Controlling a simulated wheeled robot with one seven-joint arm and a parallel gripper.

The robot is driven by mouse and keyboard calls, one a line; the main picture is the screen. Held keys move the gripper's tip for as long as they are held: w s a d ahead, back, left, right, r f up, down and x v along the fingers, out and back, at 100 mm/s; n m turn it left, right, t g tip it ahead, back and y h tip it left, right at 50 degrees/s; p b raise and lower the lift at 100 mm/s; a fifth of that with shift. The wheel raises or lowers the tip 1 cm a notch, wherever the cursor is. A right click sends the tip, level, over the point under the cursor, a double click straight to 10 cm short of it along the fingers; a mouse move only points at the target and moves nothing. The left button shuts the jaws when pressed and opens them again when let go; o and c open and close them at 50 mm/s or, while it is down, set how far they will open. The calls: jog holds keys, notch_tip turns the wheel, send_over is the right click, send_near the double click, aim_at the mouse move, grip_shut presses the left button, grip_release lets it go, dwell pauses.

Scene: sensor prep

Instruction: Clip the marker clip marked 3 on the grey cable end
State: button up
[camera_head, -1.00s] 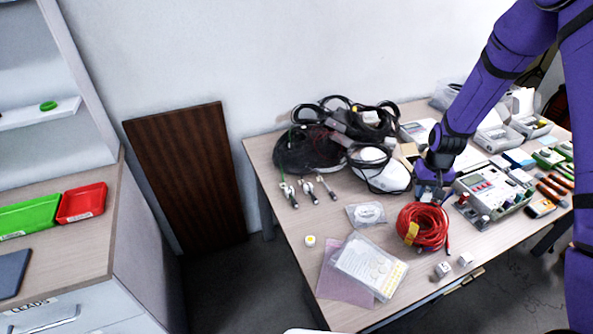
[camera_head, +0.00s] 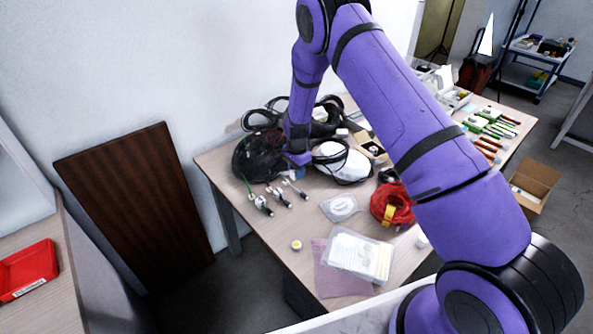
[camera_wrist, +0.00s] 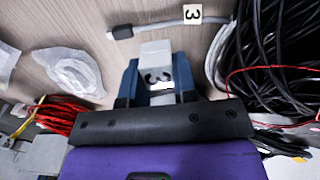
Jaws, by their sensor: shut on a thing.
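My gripper (camera_wrist: 156,68) is shut on a light grey marker clip (camera_wrist: 157,88) with a dark 3 on its face. The clip sticks out past the blue fingertips. The grey cable end (camera_wrist: 152,27) lies across the table just beyond the clip in the wrist view, with a dark tip at left and a white tag marked 3 (camera_wrist: 192,14). The clip appears close to the cable but not around it; I cannot tell its height above it. In the head view my gripper (camera_head: 298,172) is over the back of the grey cable end (camera_head: 296,189), its fingers mostly hidden.
Two other cable ends (camera_head: 262,204) lie left of the grey one. Black cable coils (camera_wrist: 270,60) are close on the right in the wrist view. A clear bag (camera_head: 341,207), a red cable coil (camera_head: 388,205) and a document sleeve (camera_head: 358,256) lie nearer the front.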

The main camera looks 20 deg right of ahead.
jog(key=shift+d+f, duration=0.1)
jog(key=shift+f, duration=2.2)
jog(key=shift+f, duration=0.6)
jog(key=o, duration=1)
jog(key=shift+s+f, duration=0.1)
jog(key=shift+s, duration=0.05)
jog(key=shift+c, duration=0.2)
jog(key=shift+r, duration=3.1)
